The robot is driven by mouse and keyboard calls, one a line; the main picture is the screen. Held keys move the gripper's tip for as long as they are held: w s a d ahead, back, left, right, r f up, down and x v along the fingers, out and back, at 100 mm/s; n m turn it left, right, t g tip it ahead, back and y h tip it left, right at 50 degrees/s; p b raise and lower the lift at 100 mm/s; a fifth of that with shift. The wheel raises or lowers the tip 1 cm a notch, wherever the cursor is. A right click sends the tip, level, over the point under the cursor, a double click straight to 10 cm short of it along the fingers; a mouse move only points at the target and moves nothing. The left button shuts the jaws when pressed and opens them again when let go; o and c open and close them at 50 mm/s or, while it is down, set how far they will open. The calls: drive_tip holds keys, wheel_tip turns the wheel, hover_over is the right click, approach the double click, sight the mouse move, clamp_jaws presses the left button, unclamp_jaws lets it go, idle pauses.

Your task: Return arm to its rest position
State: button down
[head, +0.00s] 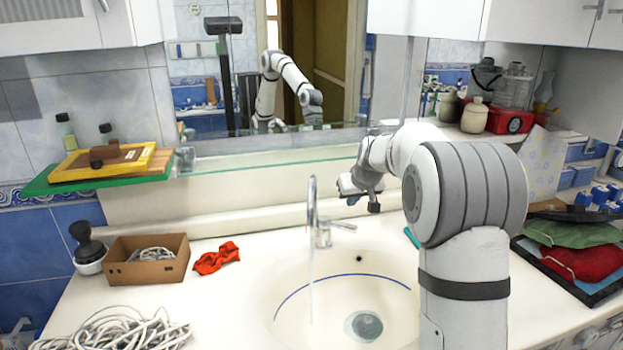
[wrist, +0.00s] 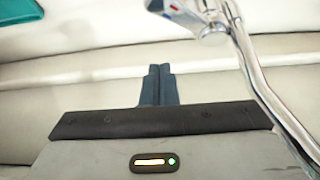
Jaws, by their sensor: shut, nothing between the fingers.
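My arm rises at the right of the head view and reaches back over the sink. My gripper (head: 346,184) is above the back of the basin, just right of the faucet (head: 312,215). In the wrist view my gripper (wrist: 158,70) shows two dark fingers pressed together with nothing between them. The chrome faucet (wrist: 262,85) runs close along the right side of that view, and its handle is at the top. In the head view a stream of water seems to fall from the spout into the sink (head: 290,285). Whether the gripper touches the faucet cannot be told.
A glass shelf (head: 270,147) and mirror are behind the gripper. A cardboard box (head: 145,262), a red cloth (head: 216,258) and coiled cord (head: 110,330) lie left of the sink. Folded cloths (head: 585,262) lie at the right.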

drive_tip(key=s+f+m+g+h, duration=0.1)
drive_tip(key=s+f+m+g, duration=0.1)
drive_tip(key=s, duration=3.9)
drive_tip(key=shift+s+a+f+g, duration=0.2)
drive_tip(key=shift+s+a+g, duration=0.15)
drive_tip(key=shift+g, duration=0.55)
